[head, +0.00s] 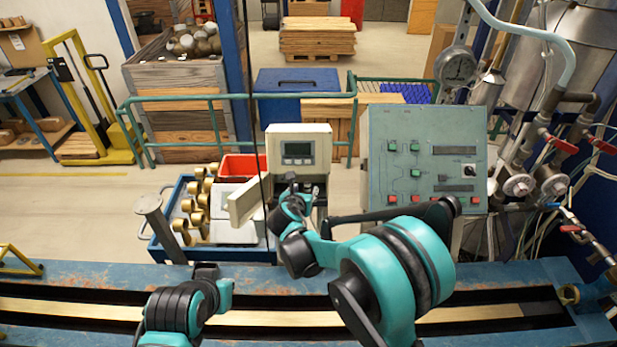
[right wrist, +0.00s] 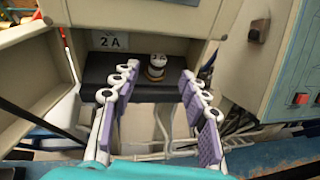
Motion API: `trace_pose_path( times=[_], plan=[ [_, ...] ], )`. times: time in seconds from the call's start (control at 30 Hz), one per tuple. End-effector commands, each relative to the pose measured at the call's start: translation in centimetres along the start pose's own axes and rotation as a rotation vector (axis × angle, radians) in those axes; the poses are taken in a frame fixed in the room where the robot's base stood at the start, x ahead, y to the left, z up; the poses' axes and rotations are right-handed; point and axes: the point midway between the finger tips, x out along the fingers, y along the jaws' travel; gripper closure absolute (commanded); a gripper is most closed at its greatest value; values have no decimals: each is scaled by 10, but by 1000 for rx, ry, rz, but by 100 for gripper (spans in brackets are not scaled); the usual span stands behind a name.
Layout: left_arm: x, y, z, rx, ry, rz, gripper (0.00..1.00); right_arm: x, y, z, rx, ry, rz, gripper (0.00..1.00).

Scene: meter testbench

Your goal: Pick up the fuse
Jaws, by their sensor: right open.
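The fuse (right wrist: 156,67) is a small, short white cylinder with brownish bands. In the right wrist view it stands upright on a dark shelf (right wrist: 103,75) inside a beige meter box marked 2 A. My right gripper (right wrist: 159,73) is open, with its two purple-padded fingers on either side of the fuse in the picture. The fingers do not visibly touch it. In the head view my right gripper (head: 290,182) is at the front of the meter box (head: 299,146), and the fuse cannot be made out there. Part of my left arm shows low in the head view, but no left fingers can be seen.
The box's door (head: 247,200) stands open to the left. A grey-green control panel (head: 424,150) is close on the right. A blue tray (head: 163,250) with brass fittings stands to the left. A blue rail bench (head: 75,278) runs across the front.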

Motion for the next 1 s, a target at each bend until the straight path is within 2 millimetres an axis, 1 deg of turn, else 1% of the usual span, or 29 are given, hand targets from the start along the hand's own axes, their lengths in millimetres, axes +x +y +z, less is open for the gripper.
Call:
trace_pose_path(
  times=[0.03,0.23,0.43,0.57,0.77,0.8,0.87,0.9,0.93,1.0],
  plan=[
    [0,0,0,0,0,0,100,7,0,0,0,0,-2,55],
    [-4,0,-3,0,0,0,100,31,0,1,3,1,-2,55],
    [-9,0,-6,0,0,0,100,61,2,3,4,2,-2,55],
    [-9,0,-7,0,0,0,100,69,1,3,5,2,-1,55],
    [-9,0,-7,0,0,0,100,70,1,2,5,2,-1,55],
    [-9,0,-6,0,0,0,100,70,1,2,5,2,-1,66],
    [-9,0,-6,0,0,0,100,70,2,2,5,2,-1,82],
    [-9,0,-7,0,0,0,100,69,2,2,5,2,-1,92],
    [-9,0,-7,0,0,0,100,69,1,2,5,2,-1,100],
    [-9,0,-7,0,0,0,100,69,2,2,5,2,-1,100]
  ],
)
